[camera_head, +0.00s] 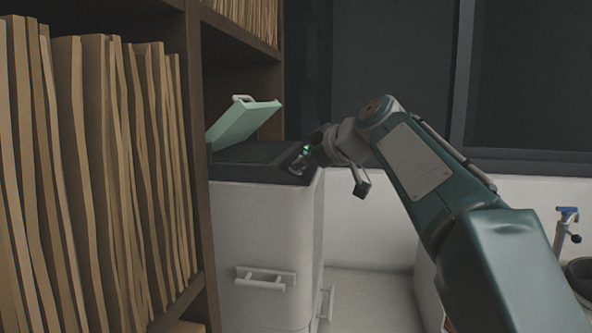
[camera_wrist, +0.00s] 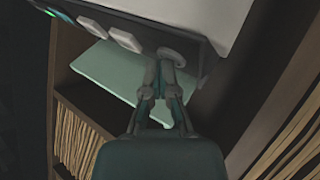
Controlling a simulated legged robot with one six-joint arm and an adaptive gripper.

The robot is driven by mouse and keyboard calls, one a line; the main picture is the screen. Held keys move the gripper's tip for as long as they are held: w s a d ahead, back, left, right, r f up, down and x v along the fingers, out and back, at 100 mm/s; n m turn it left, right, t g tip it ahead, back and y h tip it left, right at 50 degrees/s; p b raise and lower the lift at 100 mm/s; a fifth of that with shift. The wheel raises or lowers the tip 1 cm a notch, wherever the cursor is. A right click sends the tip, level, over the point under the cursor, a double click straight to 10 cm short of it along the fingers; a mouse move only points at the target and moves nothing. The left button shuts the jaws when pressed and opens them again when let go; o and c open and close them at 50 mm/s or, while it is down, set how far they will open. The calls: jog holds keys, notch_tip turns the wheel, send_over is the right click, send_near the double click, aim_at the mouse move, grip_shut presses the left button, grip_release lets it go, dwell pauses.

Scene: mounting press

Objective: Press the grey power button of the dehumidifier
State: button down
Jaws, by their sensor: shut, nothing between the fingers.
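The dehumidifier (camera_head: 262,225) is a white cabinet with a dark top, standing beside the shelf in the head view. Its dark control panel (camera_wrist: 135,22) crosses the top of the wrist view. It carries two pale squarish buttons (camera_wrist: 125,40) and a round grey button (camera_wrist: 171,53), with a green light at the far left. I take the round one for the power button. My gripper (camera_wrist: 167,66) is shut and empty, its fingertips at the round button's lower edge and partly covering it. I cannot tell whether they touch. In the head view my gripper (camera_head: 299,163) is at the panel's right end.
A pale green flap (camera_head: 243,122) stands tilted up above the dehumidifier's top; it also shows in the wrist view (camera_wrist: 105,72). A wooden shelf (camera_head: 200,140) full of upright folders (camera_head: 95,170) is close on the left. A white ledge lies behind my arm.

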jog(key=shift+d+r, duration=0.35)
jog(key=shift+r, duration=0.35)
jog(key=shift+s+d+r, duration=0.1)
jog(key=shift+d+r, duration=0.25)
jog(key=shift+r, duration=0.4)
jog(key=shift+s+d+r, duration=0.1)
jog(key=shift+d+r, duration=0.25)
jog(key=shift+r, duration=0.4)
jog(key=shift+d+r, duration=0.35)
jog(key=shift+r, duration=0.4)
jog(key=shift+s, duration=0.1)
jog(key=s+d+f+m+g+h, duration=0.1)
jog(key=s+d+f+m+h, duration=0.2)
jog(key=s+f, duration=0.8)
jog(key=s+d+f+m+g+h, duration=0.1)
jog(key=s+d+f+m+h, duration=0.2)
jog(key=s+f+m, duration=0.3)
jog(key=s+d+f+m+g+h, duration=0.1)
jog(key=s+d+f+m, duration=0.3)
jog(key=s+f, duration=1.2)
notch_tip(320, 180, down, 4)
jog(key=shift+s+d+g+h, duration=0.15)
jog(key=shift+d+g+h, duration=0.2)
jog(key=shift+h, duration=0.55)
jog(key=shift+a, duration=0.1)
